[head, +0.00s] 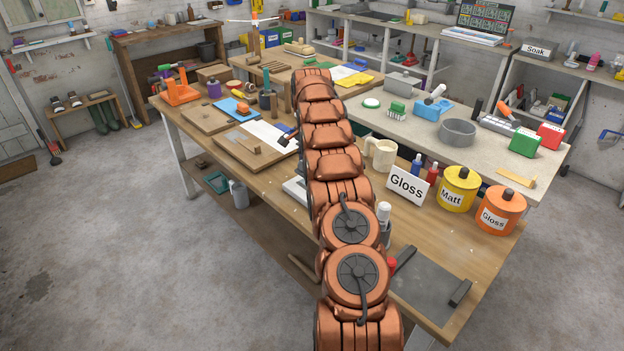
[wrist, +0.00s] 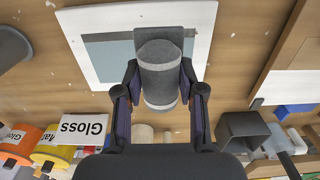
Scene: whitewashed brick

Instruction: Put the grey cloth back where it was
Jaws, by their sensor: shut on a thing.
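The grey cloth (wrist: 160,84) is rolled or folded in the wrist view, with a flatter grey part beyond it. My gripper (wrist: 160,76) is shut on it, with one finger on each side. Behind the cloth is a white-bordered board (wrist: 84,22) with a grey-blue middle on the wooden bench. I cannot tell whether the cloth touches it. In the head view my arm hides the cloth and gripper, and only a white edge of the board (head: 294,190) shows beside the arm.
A Gloss sign (head: 406,186), a yellow Matt tin (head: 458,190) and an orange Gloss tin (head: 500,212) stand right of my arm. A cream mug (head: 384,155) stands nearby. A wooden board (head: 240,153) lies to the left. A dark grey mat (head: 428,284) covers the near end.

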